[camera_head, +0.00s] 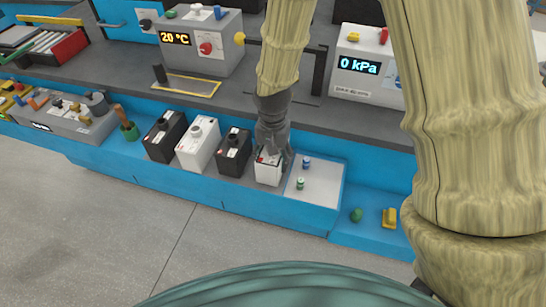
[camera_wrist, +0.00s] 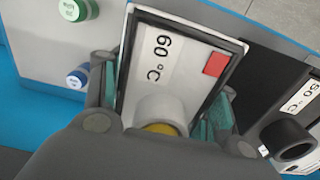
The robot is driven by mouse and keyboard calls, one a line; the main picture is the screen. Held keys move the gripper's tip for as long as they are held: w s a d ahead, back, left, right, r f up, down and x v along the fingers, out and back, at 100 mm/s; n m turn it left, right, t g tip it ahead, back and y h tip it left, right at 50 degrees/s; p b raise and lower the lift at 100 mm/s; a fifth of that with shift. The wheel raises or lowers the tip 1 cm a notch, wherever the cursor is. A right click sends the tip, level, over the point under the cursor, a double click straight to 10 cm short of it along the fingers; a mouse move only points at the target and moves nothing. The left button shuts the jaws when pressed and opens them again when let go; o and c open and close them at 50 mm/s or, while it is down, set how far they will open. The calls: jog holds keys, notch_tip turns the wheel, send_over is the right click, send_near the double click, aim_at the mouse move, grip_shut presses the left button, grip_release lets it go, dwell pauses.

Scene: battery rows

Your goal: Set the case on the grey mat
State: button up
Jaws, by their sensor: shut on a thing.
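My gripper (camera_head: 270,150) is shut on a white case (camera_head: 267,175) at the right end of a row of cases. In the wrist view the fingers (camera_wrist: 170,132) grip both sides of this case (camera_wrist: 175,75), which bears a "60 °C" label, a red square and a round white neck. I cannot tell whether its base touches the surface. A pale grey panel (camera_head: 322,191) lies just right of it, with a blue-topped and a green-topped jar on it. A grey patch framed in yellow (camera_head: 187,85) lies farther back. Which one is the mat is unclear.
Left of the held case stand a black case (camera_head: 234,152), a white case (camera_head: 198,145) and another black case (camera_head: 164,137). A "20 °C" device (camera_head: 200,45) and a "0 kPa" device (camera_head: 367,70) stand behind. A green knob (camera_head: 356,215) and yellow block (camera_head: 389,217) sit right.

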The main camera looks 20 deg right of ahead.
jog(key=shift+f, duration=0.1)
jog(key=o, duration=1.2)
notch_tip(320, 180, up, 12)
jog(key=shift+r, duration=0.15)
dwell(0.4)
